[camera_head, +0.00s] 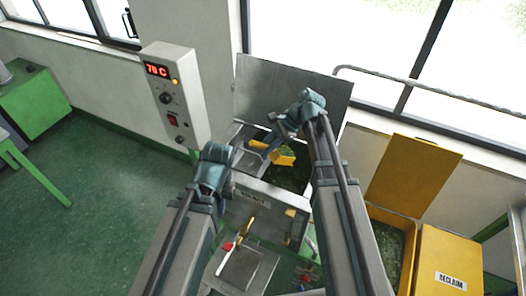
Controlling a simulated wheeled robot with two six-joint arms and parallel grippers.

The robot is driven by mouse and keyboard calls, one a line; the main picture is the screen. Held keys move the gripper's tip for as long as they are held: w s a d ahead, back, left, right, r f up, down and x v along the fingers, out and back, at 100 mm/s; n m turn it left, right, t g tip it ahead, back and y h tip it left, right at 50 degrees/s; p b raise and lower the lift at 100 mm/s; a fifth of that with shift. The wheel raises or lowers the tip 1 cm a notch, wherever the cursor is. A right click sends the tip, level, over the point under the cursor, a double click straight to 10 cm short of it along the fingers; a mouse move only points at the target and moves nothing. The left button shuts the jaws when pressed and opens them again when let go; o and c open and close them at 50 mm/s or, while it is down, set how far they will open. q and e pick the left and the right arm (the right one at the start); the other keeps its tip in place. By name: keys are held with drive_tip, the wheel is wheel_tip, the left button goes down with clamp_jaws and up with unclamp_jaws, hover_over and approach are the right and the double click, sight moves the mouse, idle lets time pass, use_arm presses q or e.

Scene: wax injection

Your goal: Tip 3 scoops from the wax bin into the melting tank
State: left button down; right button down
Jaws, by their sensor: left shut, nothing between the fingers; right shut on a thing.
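The melting tank (262,194) stands in the middle with its metal lid (285,88) raised behind it. Dark green wax shows inside it. My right gripper (273,141) is shut on a yellow scoop (283,159), which is over the tank opening. The gripper partly hides the scoop's handle, and I cannot tell whether the scoop holds wax. My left gripper (221,152) is shut and empty beside the tank's left edge; its fingertips are hard to make out. The yellow wax bin (408,229) at the lower right is open, with green wax pieces inside and its lid (414,174) raised.
A control box (176,98) reading 70 C stands left of the tank. A closed yellow bin marked RECLAIM (452,255) is right of the open bin. A metal plate (243,268) lies in front of the tank.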

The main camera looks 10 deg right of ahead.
drive_tip(key=shift+w+d+r+y+b, duration=0.3)
drive_tip(key=shift+d+r+y+b, duration=0.3)
drive_tip(key=shift+d+y, duration=0.35)
drive_tip(key=shift+w+d+r+m+g+y+b, duration=0.2)
drive_tip(key=shift+d+r+y+b, duration=0.15)
drive_tip(key=shift+d+y+b, duration=0.25)
drive_tip(key=shift+w+d+r+m+g+y+b, duration=0.1)
drive_tip(key=shift+d+r+g+y+b, duration=0.15)
drive_tip(key=shift+d+y+b, duration=0.3)
drive_tip(key=shift+d+r+y, duration=0.15)
drive_tip(key=shift+r+y, duration=0.2)
drive_tip(key=shift+y, duration=0.05)
